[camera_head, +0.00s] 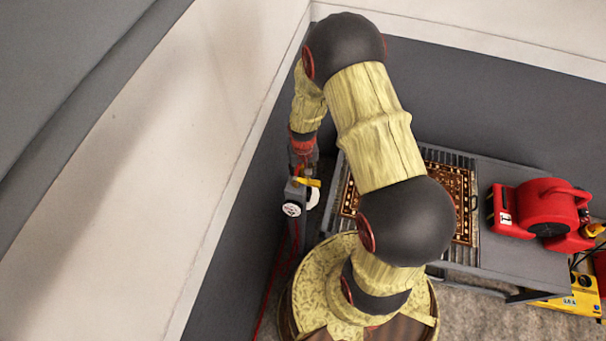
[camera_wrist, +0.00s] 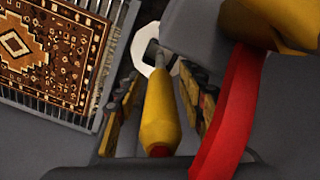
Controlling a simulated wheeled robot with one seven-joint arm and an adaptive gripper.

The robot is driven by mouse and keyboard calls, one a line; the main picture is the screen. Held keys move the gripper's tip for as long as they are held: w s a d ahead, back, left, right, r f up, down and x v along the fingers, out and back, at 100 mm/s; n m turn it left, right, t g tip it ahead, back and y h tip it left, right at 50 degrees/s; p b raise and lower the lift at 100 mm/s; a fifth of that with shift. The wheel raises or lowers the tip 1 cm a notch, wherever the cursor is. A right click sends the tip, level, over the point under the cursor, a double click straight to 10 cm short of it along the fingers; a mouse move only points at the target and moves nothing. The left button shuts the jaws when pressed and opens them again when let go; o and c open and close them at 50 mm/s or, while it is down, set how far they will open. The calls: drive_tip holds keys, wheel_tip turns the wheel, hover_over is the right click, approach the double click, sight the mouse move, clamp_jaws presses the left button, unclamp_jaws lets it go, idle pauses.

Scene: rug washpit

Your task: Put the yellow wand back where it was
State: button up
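The yellow wand (camera_wrist: 160,112) is in the middle of the wrist view, with a dark red tip at its lower end. My gripper (camera_wrist: 163,75) has one striped finger on each side of it. Narrow dark gaps show between the wand and both fingers, so the fingers look open around it. In the head view my gripper (camera_head: 302,165) points down near the wall corner, just above a small yellow part (camera_head: 307,182). Whether that part is the wand is hard to tell at this size. The wand's far end meets a dark socket inside a white ring (camera_wrist: 146,50).
A red strap or hose (camera_wrist: 236,105) and another yellow part (camera_wrist: 280,22) are close on the right. A patterned rug (camera_wrist: 45,50) lies on a slatted grate at left. A red blower (camera_head: 540,210) stands on the grey bench (camera_head: 510,172). Walls are close by.

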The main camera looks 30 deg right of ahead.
wheel_tip(320, 180, up, 12)
drive_tip(key=p, duration=0.3)
drive_tip(key=shift+r, duration=0.1)
drive_tip(key=s+a+r+n+t, duration=0.1)
drive_tip(key=a+r+n+t, duration=0.2)
drive_tip(key=r, duration=1.7)
drive_tip(key=s+a+r+t, duration=0.1)
drive_tip(key=s+a+r, duration=0.2)
drive_tip(key=s+r, duration=0.4)
drive_tip(key=s+a+r+t, duration=0.1)
drive_tip(key=s+a+r, duration=0.2)
drive_tip(key=s+r, duration=0.4)
drive_tip(key=shift+s+r+n+t, duration=0.3)
drive_tip(key=shift+r+t, duration=0.1)
drive_tip(key=shift+r, duration=0.25)
drive_tip(key=shift+a, duration=0.1)
drive_tip(key=shift+c, duration=0.2)
